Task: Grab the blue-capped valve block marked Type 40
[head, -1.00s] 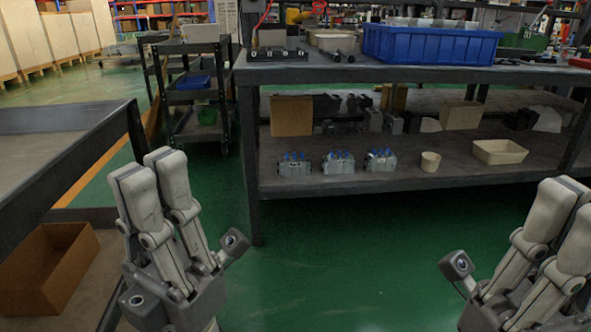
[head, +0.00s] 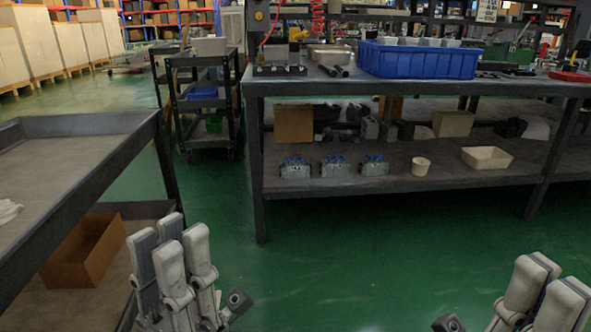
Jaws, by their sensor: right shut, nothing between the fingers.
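Three grey valve blocks with blue caps stand in a row on the lower shelf of the workbench in the head view: a left block (head: 295,170), a middle block (head: 335,168) and a right block (head: 374,166). They are too small for any type marking to be read. My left gripper (head: 178,258) is at the lower left, in front of and well short of the shelf. I cannot tell whether its fingers are apart. My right gripper (head: 548,287) is at the lower right corner, shut and empty, partly cut off by the frame.
The workbench (head: 420,88) carries a blue bin (head: 418,60) on top. A cup (head: 421,166) and a beige tray (head: 487,158) stand right of the blocks. A cart (head: 80,135) with a brown box (head: 85,250) is at left. The green floor between is clear.

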